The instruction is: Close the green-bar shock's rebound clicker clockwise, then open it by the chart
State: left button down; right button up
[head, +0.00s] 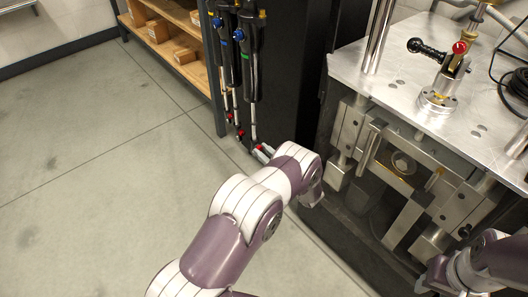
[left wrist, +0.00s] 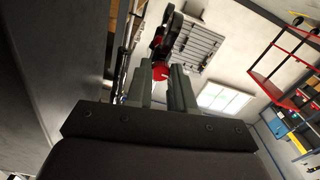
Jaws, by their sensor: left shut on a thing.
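Dark shocks (head: 252,60) hang upright in a row with shafts pointing down. Small blue and green marks show on their bodies, but I cannot tell clearly which mark belongs to which. My left gripper (head: 262,151) is at the lower end of the nearest shock's shaft. Its two fingers (left wrist: 168,88) are shut on a red knob (left wrist: 160,72), which seems to be the rebound clicker. The knob's setting cannot be read. My right arm is at the lower right of the head view; its fingers cannot be made out.
A dark cabinet (head: 285,70) stands right beside the shocks. A wooden shelf (head: 170,45) stands behind left. The floor (head: 100,160) at left is clear.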

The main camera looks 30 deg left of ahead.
pick_arm(q)
jog(key=m, duration=0.4)
jog(key=shift+m, duration=0.3)
jog(key=m, duration=0.3)
jog(key=shift+m, duration=0.3)
jog(key=m, duration=0.8)
jog(key=shift+p, duration=0.3)
jog(key=m, duration=0.4)
jog(key=shift+m, duration=0.3)
jog(key=m, duration=0.3)
jog(key=shift+m, duration=0.4)
jog(key=m, duration=0.4)
jog(key=shift+m, duration=1.7)
